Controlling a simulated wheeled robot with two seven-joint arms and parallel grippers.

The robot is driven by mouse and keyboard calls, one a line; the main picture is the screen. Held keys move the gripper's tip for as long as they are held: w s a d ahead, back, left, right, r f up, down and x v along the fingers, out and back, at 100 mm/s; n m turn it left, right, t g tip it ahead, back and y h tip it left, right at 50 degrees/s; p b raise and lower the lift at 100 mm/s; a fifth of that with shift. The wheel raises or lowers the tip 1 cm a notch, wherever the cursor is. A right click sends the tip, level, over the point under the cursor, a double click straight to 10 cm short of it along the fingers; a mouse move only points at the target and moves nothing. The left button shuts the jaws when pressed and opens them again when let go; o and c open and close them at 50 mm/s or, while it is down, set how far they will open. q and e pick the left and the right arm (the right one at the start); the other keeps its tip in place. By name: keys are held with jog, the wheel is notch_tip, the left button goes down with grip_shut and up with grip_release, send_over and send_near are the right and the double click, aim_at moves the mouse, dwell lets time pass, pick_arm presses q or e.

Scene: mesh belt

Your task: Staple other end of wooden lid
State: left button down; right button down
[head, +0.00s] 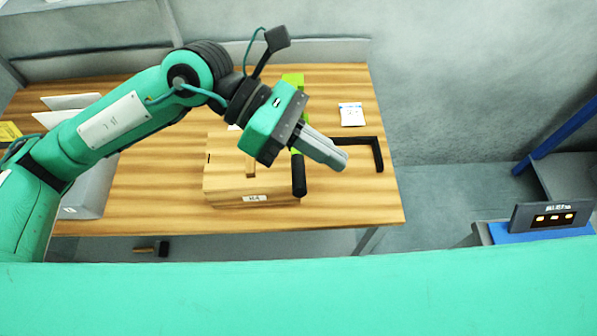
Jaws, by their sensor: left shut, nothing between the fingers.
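A wooden box with its wooden lid (225,165) sits on the table, with a small white label (255,198) on its front. My left gripper (338,163) is shut and empty. It hangs above the right side of the box, fingers pointing down and to the right. A lime-green and black tool (298,178), possibly the stapler, is partly hidden behind the gripper. Its black part reaches down at the box's right edge; I cannot tell whether it touches the box. My arm and gripper hide part of the lid, and no staples can be made out. My right gripper is out of view.
The wood-topped table (350,205) is clear at front right. A black L-shaped bar (378,155) and a white card (351,114) lie on its right side. A grey-white open box (88,190) stands at left. A hammer (152,248) lies below the table. A display (552,217) stands at right.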

aim_at(294, 173)
pick_arm(q)
jog(key=w+a+f+t+y, duration=0.1)
jog(key=w+a+f+m+t+y, duration=0.1)
jog(key=a+f+y, duration=0.1)
jog(key=shift+w+a+f+y, duration=0.15)
jog(key=shift+w+f+y, duration=0.05)
jog(key=shift+w+y, duration=0.1)
jog(key=w+a+f+t+y, duration=0.2)
jog(key=w+a+y, duration=0.1)
jog(key=a, duration=0.2)
jog(key=shift+w+m, duration=0.3)
jog(key=shift+w, duration=0.1)
jog(key=shift+f, duration=0.1)
jog(key=shift+x, duration=3.45)
jog(key=shift+f+b, duration=0.1)
jog(key=shift+b, duration=0.25)
